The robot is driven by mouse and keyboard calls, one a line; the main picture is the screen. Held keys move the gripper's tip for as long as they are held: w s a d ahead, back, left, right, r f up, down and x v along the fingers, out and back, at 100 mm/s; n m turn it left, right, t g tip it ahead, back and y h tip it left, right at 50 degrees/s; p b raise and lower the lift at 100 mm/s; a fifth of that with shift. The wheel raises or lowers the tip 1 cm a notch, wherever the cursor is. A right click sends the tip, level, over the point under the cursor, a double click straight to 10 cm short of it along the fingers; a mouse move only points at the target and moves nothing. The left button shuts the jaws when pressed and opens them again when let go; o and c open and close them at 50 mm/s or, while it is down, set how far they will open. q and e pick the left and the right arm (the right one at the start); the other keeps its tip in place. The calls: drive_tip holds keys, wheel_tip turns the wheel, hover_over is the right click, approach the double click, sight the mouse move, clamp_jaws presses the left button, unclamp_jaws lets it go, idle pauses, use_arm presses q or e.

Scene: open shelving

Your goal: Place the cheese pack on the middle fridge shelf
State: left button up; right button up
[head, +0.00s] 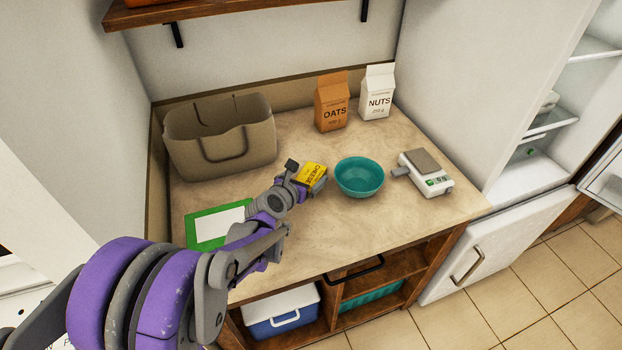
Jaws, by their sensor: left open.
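The yellow cheese pack (315,170) lies on the counter left of the teal bowl. My left gripper (305,180) is open at the pack, with its fingers close to or around the pack's near left side. I cannot tell whether they touch it, and the gripper hides part of the pack. The open fridge stands at the right edge, and its middle shelf (553,120) shows partly, with small items on or near it. My right gripper is not in view.
A teal bowl (359,176), a kitchen scale (427,172), an oats carton (332,102), a nuts carton (377,93), a beige basket (220,138) and a green-edged board (190,230) stand on the counter. A lower freezer door (500,240) with a handle is at the right.

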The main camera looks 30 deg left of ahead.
sight(311, 172)
use_arm(q)
drive_tip(key=shift+x, duration=1.5)
drive_tip(key=shift+s, duration=0.1)
drive_tip(key=c, duration=1.6)
